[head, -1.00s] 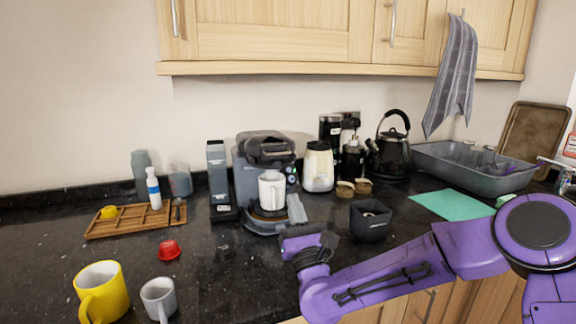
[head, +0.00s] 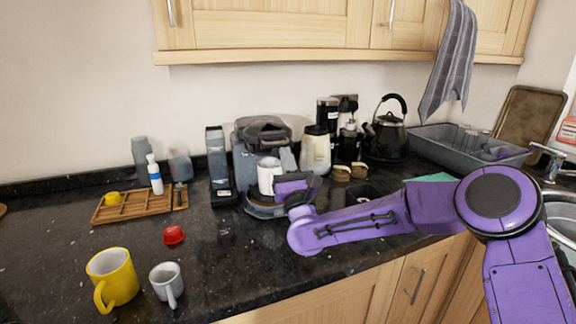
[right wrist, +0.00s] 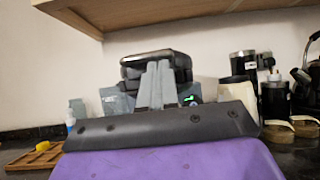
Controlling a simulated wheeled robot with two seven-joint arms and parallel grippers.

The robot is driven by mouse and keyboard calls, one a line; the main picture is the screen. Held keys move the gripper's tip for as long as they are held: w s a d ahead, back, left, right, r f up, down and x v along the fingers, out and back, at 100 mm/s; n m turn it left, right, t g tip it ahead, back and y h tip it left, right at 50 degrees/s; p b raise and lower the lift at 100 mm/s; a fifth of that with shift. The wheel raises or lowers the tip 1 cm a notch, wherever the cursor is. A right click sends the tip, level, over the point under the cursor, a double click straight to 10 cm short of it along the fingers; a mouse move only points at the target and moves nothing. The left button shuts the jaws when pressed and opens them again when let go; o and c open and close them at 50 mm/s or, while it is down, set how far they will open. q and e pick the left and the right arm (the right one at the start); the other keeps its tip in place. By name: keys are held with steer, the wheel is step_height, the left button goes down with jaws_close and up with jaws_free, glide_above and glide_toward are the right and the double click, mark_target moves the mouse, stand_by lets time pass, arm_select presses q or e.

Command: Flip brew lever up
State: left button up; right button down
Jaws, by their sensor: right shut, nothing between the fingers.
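The grey coffee machine (head: 243,165) with a black top (head: 262,132) stands against the back wall. Its black top also shows in the right wrist view (right wrist: 152,64), behind my fingers. I cannot single out the brew lever. A white mug (head: 266,173) stands at the front of the machine. My right gripper (head: 288,160) points upward in front of the machine's right side, beside the mug. In the right wrist view its grey fingers (right wrist: 157,84) are together and empty, overlapping the machine's front; contact cannot be told. My left gripper is not in view.
A cream canister (head: 316,152) and black kettle (head: 388,135) stand right of the machine.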

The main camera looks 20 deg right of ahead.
steer(key=w+r+g+p, duration=0.2)
steer(key=r+p, duration=0.4)
steer(key=r, duration=0.2)
steer(key=w+r+g+p, duration=0.2)
steer(key=w+r+p, duration=0.1)
steer(key=r+p, duration=0.4)
steer(key=shift+r+g, duration=0.4)
steer(key=shift+r, duration=0.2)
steer(key=shift+w+d+r, duration=0.1)
